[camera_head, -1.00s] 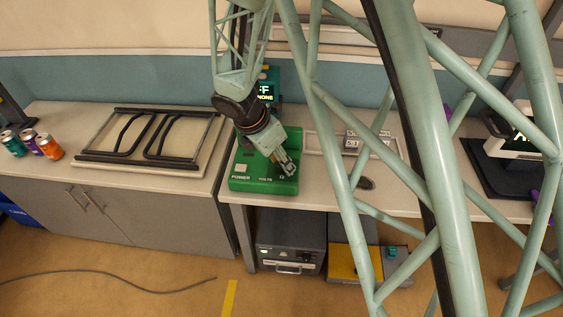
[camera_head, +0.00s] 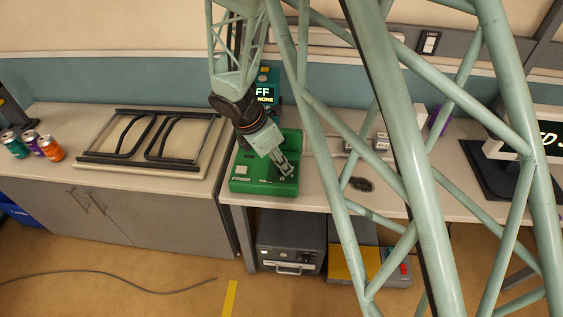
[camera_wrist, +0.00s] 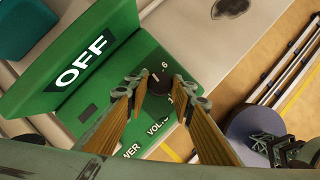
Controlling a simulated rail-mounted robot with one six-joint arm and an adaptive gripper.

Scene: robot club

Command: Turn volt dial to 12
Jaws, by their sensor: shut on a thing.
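A green power supply (camera_head: 250,184) stands on the bench, with a square power button and a POWER label on its low front. Its tall display part reads OFF in the wrist view (camera_wrist: 82,66). The volt dial (camera_wrist: 159,84) is a dark round knob beside the VOLTS label. A 6 shows by its far side and part of another number by its right; its pointer is not clear. My gripper (camera_head: 287,172) points down onto the dial and is shut on it, a finger at each side in the wrist view (camera_wrist: 160,97). In the head view it hides the dial.
A framed panel with black handles (camera_head: 148,140) lies left of the power supply. Several cans (camera_head: 50,147) stand farther left. A dark oval thing (camera_head: 361,184) lies on the bench to the right. Grey boxes (camera_head: 291,242) sit below the bench.

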